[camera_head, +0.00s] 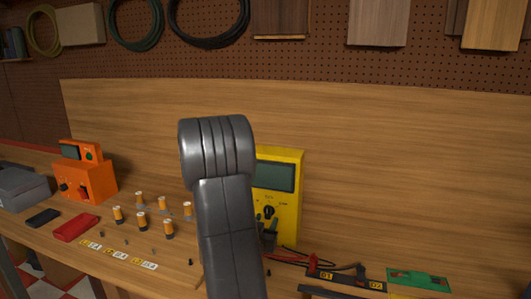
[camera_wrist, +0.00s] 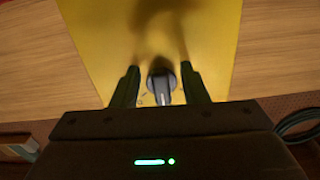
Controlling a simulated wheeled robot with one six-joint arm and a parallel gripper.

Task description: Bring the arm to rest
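A yellow multimeter (camera_head: 287,200) with a grey-green screen (camera_head: 273,177) stands upright on the bench, against the wooden back panel. My arm hides its left side. Its dark dial (camera_head: 268,211) shows just right of my arm. In the wrist view the yellow face (camera_wrist: 100,40) fills the middle, and the dial (camera_wrist: 160,82) with its pale pointer lies between the two fingers. My gripper (camera_wrist: 160,78) is open, with a visible gap on each side of the dial. I cannot tell how far the fingertips are from the face. My arm hides most of the gripper in the head view.
Red and black leads (camera_head: 290,258), a dark labelled strip (camera_head: 345,279) and a green block (camera_head: 418,280) lie to the right.

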